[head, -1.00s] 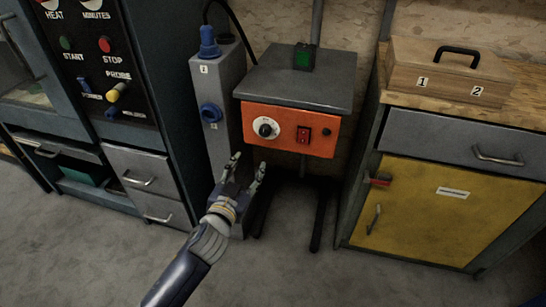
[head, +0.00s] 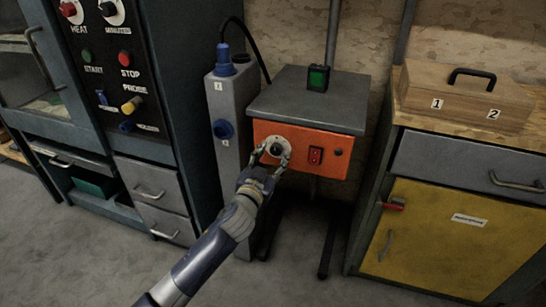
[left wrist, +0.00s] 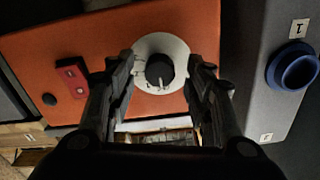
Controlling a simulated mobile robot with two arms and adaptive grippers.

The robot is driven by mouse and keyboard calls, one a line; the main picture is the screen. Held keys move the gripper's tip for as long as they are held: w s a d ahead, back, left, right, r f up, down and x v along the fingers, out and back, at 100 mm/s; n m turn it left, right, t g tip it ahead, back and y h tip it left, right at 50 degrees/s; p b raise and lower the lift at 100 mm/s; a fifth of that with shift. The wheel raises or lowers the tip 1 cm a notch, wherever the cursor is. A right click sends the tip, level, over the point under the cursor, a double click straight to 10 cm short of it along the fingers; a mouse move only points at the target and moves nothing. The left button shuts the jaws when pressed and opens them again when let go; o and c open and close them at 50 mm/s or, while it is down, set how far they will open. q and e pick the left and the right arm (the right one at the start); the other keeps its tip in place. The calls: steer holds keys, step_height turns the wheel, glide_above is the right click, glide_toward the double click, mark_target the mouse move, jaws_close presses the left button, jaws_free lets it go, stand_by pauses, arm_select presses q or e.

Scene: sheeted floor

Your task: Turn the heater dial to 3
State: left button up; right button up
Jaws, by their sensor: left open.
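The heater is a grey-topped box with an orange front panel (head: 340,133). Its dial, a dark knob (head: 276,150) on a round white plate, sits at the panel's left; numbers on the plate are too small to read. My left gripper (head: 272,153) is open at the dial, with one finger on either side of the knob. In the left wrist view the dark knob (left wrist: 159,70) with a pale pointer mark lies between the open fingers (left wrist: 160,85), apart from both. My right gripper is not in view.
A red switch (head: 315,155) is right of the dial. A grey unit with blue knobs (head: 223,129) stands close on the left. A green-buttoned box (head: 318,78) sits on the heater top. A yellow-doored cabinet (head: 440,232) stands on the right.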

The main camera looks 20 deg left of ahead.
arm_select(q)
steer(key=shift+w, duration=0.45)
steer(key=c, duration=1.1)
